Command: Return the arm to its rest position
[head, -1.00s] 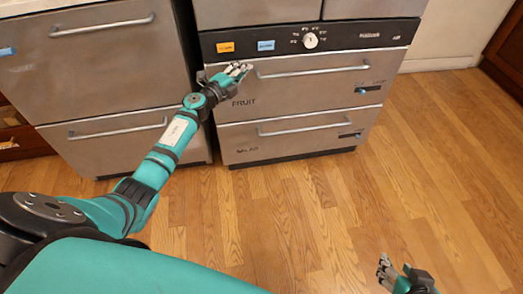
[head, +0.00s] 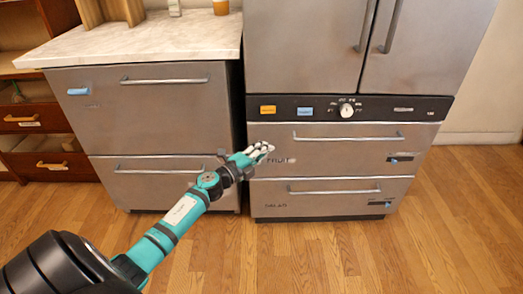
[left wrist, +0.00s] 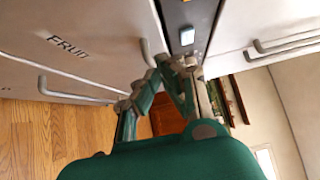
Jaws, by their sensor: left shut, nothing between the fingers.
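My left arm comes in from the lower left of the head view. Its gripper (head: 258,152) is shut and empty. In the picture it overlaps the left end of the closed FRUIT drawer (head: 345,157); I cannot tell whether it touches the front. In the left wrist view the gripper's fingers (left wrist: 180,75) are together, with the drawer's FRUIT lettering to their left. My right gripper is outside the head view.
The refrigerator (head: 320,50) has closed doors and closed drawers. To its left stands a closed dishwasher-like steel unit (head: 150,120) under a marble counter (head: 150,42). Wooden shelves (head: 25,105) are at the far left. The wooden floor (head: 330,260) in front is clear.

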